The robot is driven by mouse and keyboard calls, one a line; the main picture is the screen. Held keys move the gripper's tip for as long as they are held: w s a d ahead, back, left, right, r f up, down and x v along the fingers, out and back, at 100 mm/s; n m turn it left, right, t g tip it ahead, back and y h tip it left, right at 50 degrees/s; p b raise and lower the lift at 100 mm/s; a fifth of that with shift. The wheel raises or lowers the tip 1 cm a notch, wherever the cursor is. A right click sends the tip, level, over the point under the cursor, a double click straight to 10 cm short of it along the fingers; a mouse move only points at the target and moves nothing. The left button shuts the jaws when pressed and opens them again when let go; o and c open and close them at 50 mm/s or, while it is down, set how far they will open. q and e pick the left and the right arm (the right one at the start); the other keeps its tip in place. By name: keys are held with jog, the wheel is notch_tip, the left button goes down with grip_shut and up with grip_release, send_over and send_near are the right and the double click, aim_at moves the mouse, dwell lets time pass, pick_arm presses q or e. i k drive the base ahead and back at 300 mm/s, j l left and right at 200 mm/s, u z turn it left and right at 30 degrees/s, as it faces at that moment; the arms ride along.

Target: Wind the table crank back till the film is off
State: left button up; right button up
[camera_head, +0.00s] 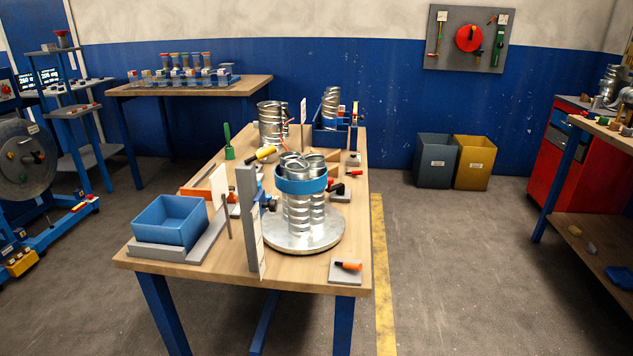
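A bundle of shiny spiral ducts (298,217) stands upright on a round metal turntable (332,238) at the front of the wooden bench. A blue band (301,184) wraps around the upper part of the bundle; I cannot tell whether it is the film. An orange-handled part (348,265) on a small grey plate at the front right corner looks like the table crank. A grey upright post (249,215) with a blue fitting stands left of the ducts. Neither of my grippers is in view.
A blue bin (169,220) sits at the bench's left front. Red-handled tools (340,189) lie right of the ducts. More ducts (271,125) and a blue crate (335,135) stand at the back. Floor right of the yellow line (383,280) is clear.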

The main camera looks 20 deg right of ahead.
aim_at(340, 188)
jog(key=k+u, duration=0.15)
jog(key=u, duration=0.95)
jog(key=l+u, duration=0.5)
jog(key=k+l, duration=0.1)
jog(key=l, duration=0.55)
jog(key=k+l, duration=0.1)
jog(key=l, duration=0.55)
jog(key=k+l, duration=0.1)
jog(key=l, duration=0.5)
jog(key=k+l, duration=0.1)
jog(key=l, duration=1.2)
jog(key=k, duration=0.05)
